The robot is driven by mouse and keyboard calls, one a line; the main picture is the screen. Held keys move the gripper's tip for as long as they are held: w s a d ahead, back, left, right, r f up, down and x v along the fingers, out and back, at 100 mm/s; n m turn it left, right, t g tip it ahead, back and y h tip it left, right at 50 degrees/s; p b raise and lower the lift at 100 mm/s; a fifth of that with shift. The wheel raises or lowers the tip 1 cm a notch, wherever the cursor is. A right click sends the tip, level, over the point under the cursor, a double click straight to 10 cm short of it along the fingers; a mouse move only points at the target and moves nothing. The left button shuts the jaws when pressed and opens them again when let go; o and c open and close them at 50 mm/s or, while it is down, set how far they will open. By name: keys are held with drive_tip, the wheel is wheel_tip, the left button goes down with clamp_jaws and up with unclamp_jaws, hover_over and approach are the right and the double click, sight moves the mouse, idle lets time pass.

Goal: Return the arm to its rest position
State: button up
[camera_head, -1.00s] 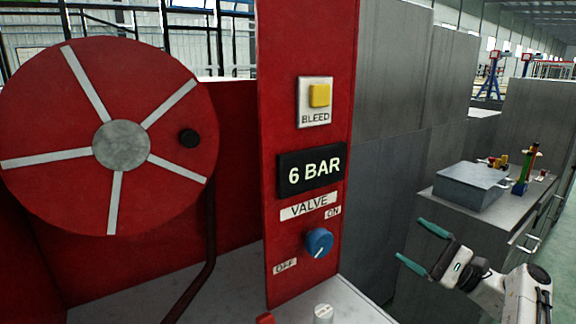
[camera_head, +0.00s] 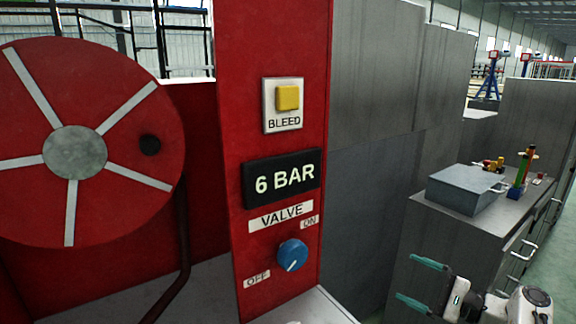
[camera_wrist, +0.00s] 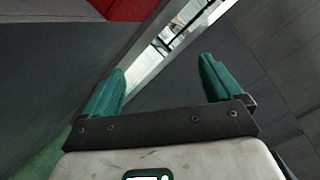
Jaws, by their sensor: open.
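My gripper (camera_head: 421,283) is at the lower right of the head view, with teal fingers spread apart and nothing between them. It is to the right of the red panel (camera_head: 268,205) and apart from it, in front of a grey cabinet. In the wrist view the two teal fingers (camera_wrist: 161,88) are also apart and empty. The rest of my arm runs off the bottom right of the head view, so most of it is hidden.
The red panel carries a yellow bleed button (camera_head: 288,97), a "6 BAR" display (camera_head: 281,178) and a blue valve knob (camera_head: 292,255). A red reel (camera_head: 75,150) is at left. A grey box (camera_head: 466,189) and coloured items stand on the cabinet (camera_head: 455,243) at right.

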drive_tip(key=s+f+n+g+h, duration=0.7)
drive_tip(key=s+f, duration=1.4)
drive_tip(key=s+a+r+n+g+h, duration=0.1)
drive_tip(key=s+n+h, duration=0.2)
drive_tip(key=s, duration=0.9)
drive_tip(key=s+a+r+n+g+h, duration=0.1)
drive_tip(key=s+n+h, duration=0.3)
drive_tip(key=s, duration=0.9)
drive_tip(key=shift+s+a+n+g, duration=0.25)
drive_tip(key=shift+n+g, duration=0.25)
drive_tip(key=shift+g, duration=0.3)
